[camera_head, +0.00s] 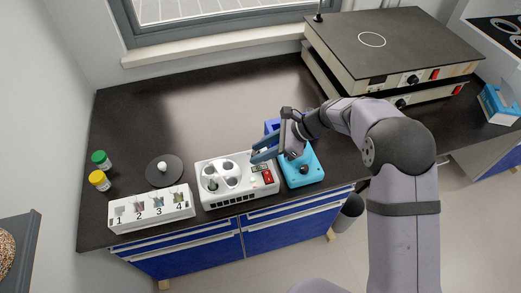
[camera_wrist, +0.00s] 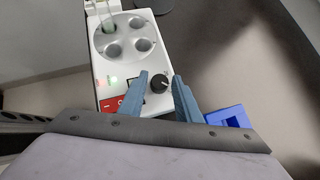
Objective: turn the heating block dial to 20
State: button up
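The heating block (camera_head: 228,197) is a white device with several round wells on the dark counter. It also fills the upper middle of the wrist view (camera_wrist: 122,77). Its round black dial (camera_wrist: 160,84) sits near the block's right edge, beside a red switch (camera_wrist: 110,104). The dial's number setting is too small to read. My gripper (camera_wrist: 160,75) is open, with one blue-grey finger on each side of the dial and gaps showing. I cannot tell whether a finger touches it.
A light-blue device (camera_head: 300,168) with a black knob stands close right of the block. A white numbered rack (camera_head: 150,212) and a dark round plate (camera_head: 164,171) are at left. Yellow-capped (camera_head: 99,180) and green-capped (camera_head: 101,160) jars stand far left. Large hotplates (camera_head: 390,45) occupy the back right.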

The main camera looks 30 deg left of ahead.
grip_shut()
jog(key=c, duration=0.8)
grip_release()
jog(key=c, duration=0.8)
grip_release()
jog(key=shift+w+n+g, duration=0.1)
jog(key=shift+n+g, duration=0.2)
jog(key=c, duration=0.8)
grip_release()
jog(key=shift+w+a+n+g+h+p, duration=0.15)
jog(key=shift+n+g+h+p, duration=0.5)
jog(key=shift+n, duration=0.65)
jog(key=c, duration=0.8)
grip_release()
jog(key=shift+f+n+g+h+b, duration=0.1)
jog(key=shift+n+g+h+b, duration=0.2)
jog(key=shift+n+g+h, duration=0.45)
jog(key=c, duration=0.8)
grip_release()
jog(key=shift+n, duration=0.65)
jog(key=c, duration=0.8)
grip_release()
grip_release()
